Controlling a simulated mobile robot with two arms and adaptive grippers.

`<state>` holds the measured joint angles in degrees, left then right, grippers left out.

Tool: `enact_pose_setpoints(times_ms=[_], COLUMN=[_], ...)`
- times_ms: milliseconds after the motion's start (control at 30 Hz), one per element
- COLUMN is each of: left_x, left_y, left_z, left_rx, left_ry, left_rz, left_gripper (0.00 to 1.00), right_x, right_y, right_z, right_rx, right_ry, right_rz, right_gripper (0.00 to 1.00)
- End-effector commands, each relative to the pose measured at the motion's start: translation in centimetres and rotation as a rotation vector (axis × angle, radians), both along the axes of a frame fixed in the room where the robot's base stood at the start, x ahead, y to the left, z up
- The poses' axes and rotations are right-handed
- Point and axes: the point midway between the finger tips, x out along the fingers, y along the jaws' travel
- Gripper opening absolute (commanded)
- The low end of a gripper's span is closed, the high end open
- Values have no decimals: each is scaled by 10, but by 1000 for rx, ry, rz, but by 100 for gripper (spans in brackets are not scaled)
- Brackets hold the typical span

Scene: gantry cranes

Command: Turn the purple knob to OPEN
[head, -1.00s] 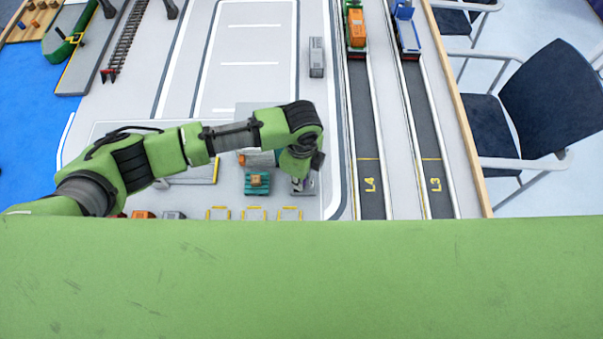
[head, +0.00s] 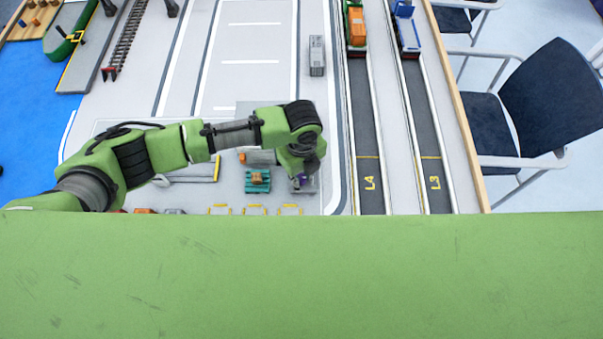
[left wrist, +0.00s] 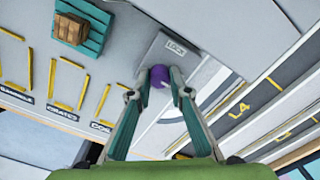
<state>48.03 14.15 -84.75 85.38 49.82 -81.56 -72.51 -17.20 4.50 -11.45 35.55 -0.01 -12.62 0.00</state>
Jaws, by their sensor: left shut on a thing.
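The purple knob (left wrist: 159,76) sits on a grey plate (left wrist: 172,48) whose small label is hard to read, perhaps LOCK, in the left wrist view. My left gripper (left wrist: 160,88) is shut on the purple knob, one finger on each side of it. In the head view my left gripper (head: 301,176) points down at the grey plate, and a bit of purple shows beside it. The knob's pointer direction is not clear. My right gripper is in neither view.
A teal pallet with a brown crate (head: 257,181) stands just left of the gripper. Yellow-marked bays (head: 255,210) lie in front. Lanes L4 (head: 369,183) and L3 (head: 436,184) run at the right, with trucks farther back. A grey container (head: 316,56) stands behind.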

Motion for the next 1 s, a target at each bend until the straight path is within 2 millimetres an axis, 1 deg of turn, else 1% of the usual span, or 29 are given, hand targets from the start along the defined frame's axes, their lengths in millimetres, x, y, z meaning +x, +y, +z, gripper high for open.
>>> enact_pose_setpoints(times_ms=[267, 300, 333, 367, 667, 767, 867, 1000], left_x=[1, 1, 1, 0, 0, 1, 1, 1], left_y=[-1, -1, -1, -1, 0, -1, 0, -1], left_z=[1, 1, 1, 1, 1, 5, 17, 45], left_rx=[-2, -2, -2, -2, 0, -1, -1, -3], left_ry=[-3, -3, -3, -3, -1, -2, -3, -5], left_rz=[-3, -3, -3, -2, -1, -1, -1, -3], left_gripper=[0, 24, 31, 35, 35, 35, 35, 35], right_x=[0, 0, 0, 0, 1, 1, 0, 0], right_y=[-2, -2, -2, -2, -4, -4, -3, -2], right_z=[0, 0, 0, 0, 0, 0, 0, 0], right_rx=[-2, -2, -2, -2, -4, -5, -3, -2], right_ry=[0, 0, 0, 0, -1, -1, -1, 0], right_rz=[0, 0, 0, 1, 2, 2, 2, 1], right_gripper=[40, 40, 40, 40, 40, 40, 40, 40])
